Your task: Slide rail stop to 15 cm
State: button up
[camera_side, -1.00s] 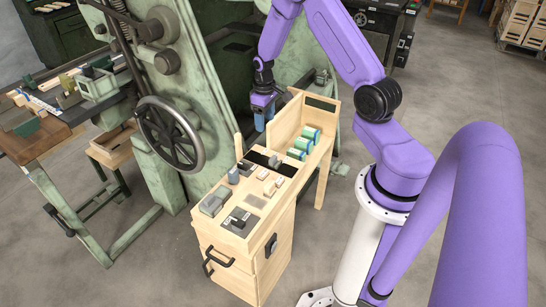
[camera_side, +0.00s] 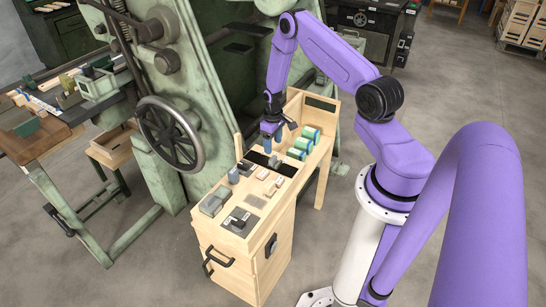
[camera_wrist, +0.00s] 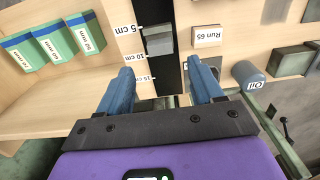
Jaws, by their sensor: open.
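The rail stop (camera_wrist: 158,42) is a grey block on a dark rail (camera_wrist: 165,73) in the wrist view. It sits between the 5 cm mark (camera_wrist: 128,30) and the 10 cm mark (camera_wrist: 135,58). The 15 cm mark (camera_wrist: 147,78) lies farther down the rail, near the left finger. My gripper (camera_wrist: 162,80) is open, its blue fingers on either side of the rail and lower in the picture than the stop. Nothing is between the fingers. In the side view my gripper (camera_side: 271,136) points down over the bench top; the stop is too small there to make out surely.
Several green blocks with blue bands (camera_wrist: 55,42) stand left of the rail. A "Run 65" block (camera_wrist: 207,37), an "Oil" container (camera_wrist: 248,75) and a grey box (camera_wrist: 290,60) stand to its right. The wooden bench (camera_side: 240,244) has a raised back panel, and a green machine (camera_side: 190,90) stands behind it.

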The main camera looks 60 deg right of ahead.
aim_at(273, 158)
notch_tip(273, 158, down, 7)
jog(key=shift+f, duration=0.2)
dwell(0.4)
